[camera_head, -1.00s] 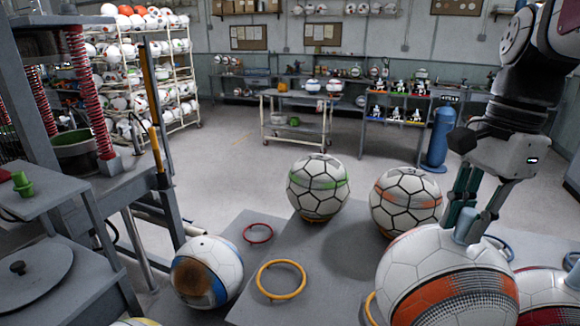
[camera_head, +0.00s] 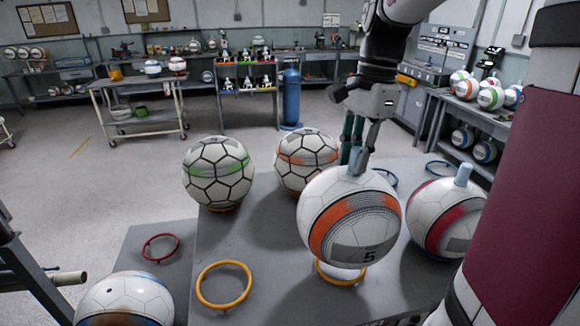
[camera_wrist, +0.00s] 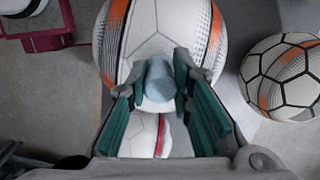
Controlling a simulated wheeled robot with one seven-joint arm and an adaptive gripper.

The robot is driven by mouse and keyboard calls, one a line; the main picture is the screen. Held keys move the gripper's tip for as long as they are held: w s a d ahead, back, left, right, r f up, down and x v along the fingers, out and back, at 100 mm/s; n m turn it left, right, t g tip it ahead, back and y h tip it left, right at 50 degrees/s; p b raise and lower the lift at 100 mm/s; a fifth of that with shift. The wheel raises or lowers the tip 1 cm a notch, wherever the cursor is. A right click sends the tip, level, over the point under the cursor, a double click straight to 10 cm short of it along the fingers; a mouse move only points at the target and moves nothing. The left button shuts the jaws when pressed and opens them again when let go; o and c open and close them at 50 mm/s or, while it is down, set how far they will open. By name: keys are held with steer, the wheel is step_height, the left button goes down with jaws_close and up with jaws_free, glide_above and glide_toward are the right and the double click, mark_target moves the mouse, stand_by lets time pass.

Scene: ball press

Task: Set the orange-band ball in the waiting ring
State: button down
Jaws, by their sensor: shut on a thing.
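The orange-band ball (camera_head: 349,215), white with a "5" panel, carries a pale blue-grey peg on top. My gripper (camera_head: 361,160) is shut on that peg. The ball appears to hang just above an orange-yellow ring (camera_head: 341,277); the exact gap is hard to tell. In the wrist view my gripper (camera_wrist: 160,80) has its green fingers at the peg (camera_wrist: 158,79), with the ball (camera_wrist: 160,30) behind. An empty orange-yellow ring (camera_head: 202,293) lies to the left. No label shows which ring is the waiting ring.
A red-band ball (camera_head: 440,222) with a peg stands close on the right. A green-band ball (camera_head: 218,165) and another orange-marked ball (camera_head: 305,155) sit behind. An empty red ring (camera_head: 149,252), a blue ring (camera_head: 438,164) and a brown-patched ball (camera_head: 125,297) are also there.

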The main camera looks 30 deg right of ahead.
mark_target(354, 174)
steer(key=shift+f, duration=2.65)
steer(key=c, duration=1.4)
jaws_free()
steer(key=shift+r, duration=0.1)
